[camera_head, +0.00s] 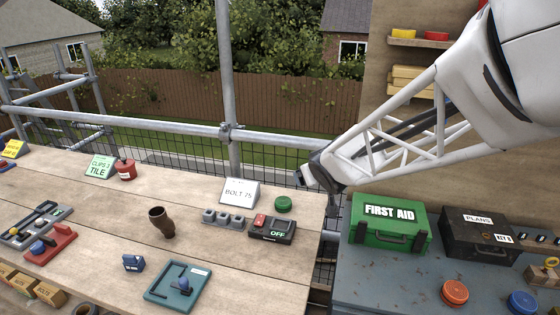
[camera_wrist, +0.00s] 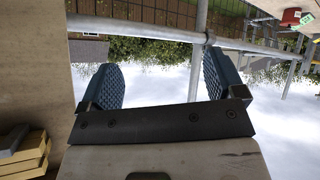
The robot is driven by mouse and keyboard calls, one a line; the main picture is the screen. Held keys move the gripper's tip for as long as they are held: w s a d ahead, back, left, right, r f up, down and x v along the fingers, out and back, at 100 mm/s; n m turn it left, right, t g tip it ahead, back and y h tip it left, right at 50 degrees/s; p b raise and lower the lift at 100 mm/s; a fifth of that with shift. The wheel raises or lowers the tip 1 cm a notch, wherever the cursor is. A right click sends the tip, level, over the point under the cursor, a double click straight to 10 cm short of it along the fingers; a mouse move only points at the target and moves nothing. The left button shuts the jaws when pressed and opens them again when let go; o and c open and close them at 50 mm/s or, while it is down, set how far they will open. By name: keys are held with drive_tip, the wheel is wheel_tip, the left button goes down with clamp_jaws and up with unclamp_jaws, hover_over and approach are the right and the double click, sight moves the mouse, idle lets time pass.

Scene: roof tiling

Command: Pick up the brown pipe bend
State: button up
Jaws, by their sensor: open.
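The brown pipe bend (camera_head: 161,222) stands on the wooden plank table, left of centre in the head view, with its dark open mouth facing up. Nothing touches it. My gripper (camera_head: 301,179) is well to its right and higher, near the scaffold rail at the table's right end. In the wrist view my gripper (camera_wrist: 163,88) shows two blue textured fingers wide apart with nothing between them. The pipe bend is not in the wrist view.
A green first aid box (camera_head: 389,224) and black case (camera_head: 478,236) stand right. Bare planks surround the pipe.

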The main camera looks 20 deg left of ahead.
drive_tip(key=w+a+f+n+y, duration=0.2)
drive_tip(key=a+f+y, duration=0.1)
drive_tip(key=a, duration=0.8)
drive_tip(key=n+g+y, duration=0.7)
drive_tip(key=n+g, duration=0.1)
drive_tip(key=g, duration=0.2)
approach(164, 215)
drive_tip(key=x, duration=0.5)
drive_tip(key=shift+w+f, duration=0.15)
drive_tip(key=shift+a, duration=0.1)
drive_tip(key=shift+x, duration=1.15)
drive_tip(key=shift+x, duration=2.65)
